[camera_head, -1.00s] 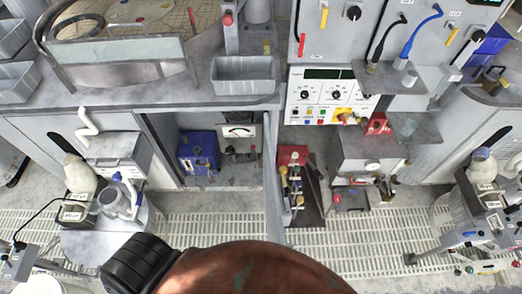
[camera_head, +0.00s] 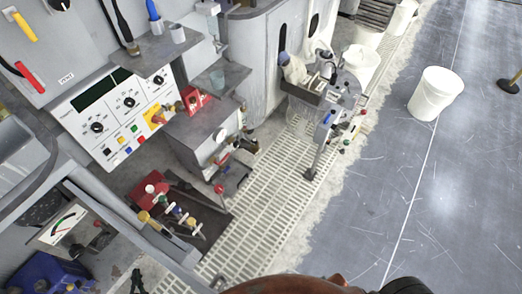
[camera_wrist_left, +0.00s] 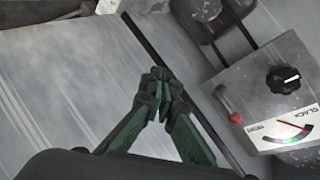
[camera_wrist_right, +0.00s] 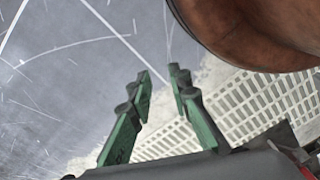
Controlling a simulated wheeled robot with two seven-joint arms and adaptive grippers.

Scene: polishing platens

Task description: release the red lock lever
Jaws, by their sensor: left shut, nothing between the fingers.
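A small red-tipped lever (camera_wrist_left: 235,116) stands on a grey box with a black knob and a coloured gauge marked SLACK (camera_wrist_left: 290,134). My right gripper (camera_wrist_right: 162,75) is open and empty above the floor, away from the box.
A blue box (camera_head: 48,275) sits near the gauge box. Another red-knobbed lever (camera_head: 219,189) and a red unit (camera_head: 150,188) are further right. A dark rod (camera_wrist_left: 150,45) passes near the left fingertips. Open floor with a white bucket (camera_head: 436,93) lies right.

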